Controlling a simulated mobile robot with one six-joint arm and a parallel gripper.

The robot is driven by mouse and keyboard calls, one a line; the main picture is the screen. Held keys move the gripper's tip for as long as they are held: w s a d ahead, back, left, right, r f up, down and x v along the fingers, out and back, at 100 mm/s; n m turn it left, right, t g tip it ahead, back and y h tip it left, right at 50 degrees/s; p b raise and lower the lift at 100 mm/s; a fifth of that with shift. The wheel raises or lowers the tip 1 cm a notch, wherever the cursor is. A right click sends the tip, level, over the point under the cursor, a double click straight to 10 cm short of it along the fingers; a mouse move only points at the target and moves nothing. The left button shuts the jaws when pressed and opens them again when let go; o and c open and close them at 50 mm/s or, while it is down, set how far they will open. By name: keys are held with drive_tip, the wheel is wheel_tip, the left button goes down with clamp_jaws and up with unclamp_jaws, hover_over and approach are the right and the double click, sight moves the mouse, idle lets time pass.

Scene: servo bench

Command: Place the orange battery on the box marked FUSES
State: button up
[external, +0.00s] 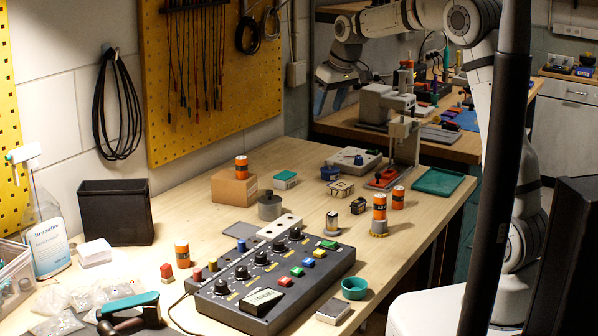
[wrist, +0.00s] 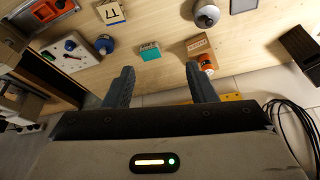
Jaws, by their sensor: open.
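Several orange batteries with dark bands show in the external view. One (external: 241,168) stands on a brown cardboard box (external: 234,188) at the back left of the bench. Others stand at the front left (external: 182,255), on a grey-yellow round piece (external: 379,207), and at the right (external: 398,197). The wrist view shows the cardboard box (wrist: 197,44) and its battery (wrist: 206,65) beyond the right finger. Box lettering is too small to read. My gripper (wrist: 158,68) is open and empty, apart from the box; in the external view its fingers are hard to make out at the upper middle.
A control panel (external: 270,285) with knobs and buttons fills the bench front. A grey lidded pot (external: 270,206), teal-topped box (external: 285,179) and small drill-press-like stand (external: 403,140) are nearby. A black bin (external: 115,212) stands at left. Bare wood lies between the items.

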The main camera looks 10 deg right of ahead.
drive_tip(key=s+d+r+m+h, duration=0.1)
drive_tip(key=s+d+m, duration=0.2)
drive_tip(key=s+d, duration=1.15)
drive_tip(key=s+d+f+m, duration=0.1)
drive_tip(key=s+d+f, duration=0.2)
drive_tip(key=s, duration=0.5)
drive_tip(key=s+d+f+m+h, duration=0.1)
drive_tip(key=s+d+f+m, duration=0.1)
drive_tip(key=s, duration=0.6)
drive_tip(key=shift+s+d+f, duration=0.25)
drive_tip(key=shift+d+f, duration=0.2)
drive_tip(key=shift+d, duration=0.55)
